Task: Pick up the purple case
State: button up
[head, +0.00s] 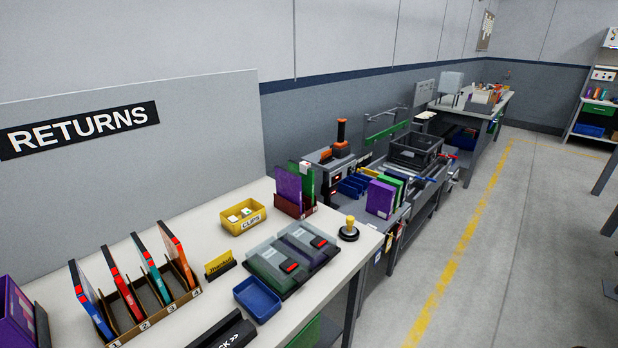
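Purple cases show in three places, and I cannot tell which one the task means. One purple case (289,186) stands upright in a dark red holder (296,209) at the back right of the near table, beside a green case (306,179). Another purple case (380,198) stands upright on the grey bench beyond, in front of green and white ones. A larger purple item (14,312) is cut off at the lower left edge. My gripper is not in view.
A RETURNS panel (140,150) stands behind. The floor at right (520,250) is clear.

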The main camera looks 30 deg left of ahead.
aim_at(288, 183)
jog(key=i, duration=2.9)
jog(key=u, duration=3.7)
jog(key=i, duration=0.45)
jog(key=u, duration=0.05)
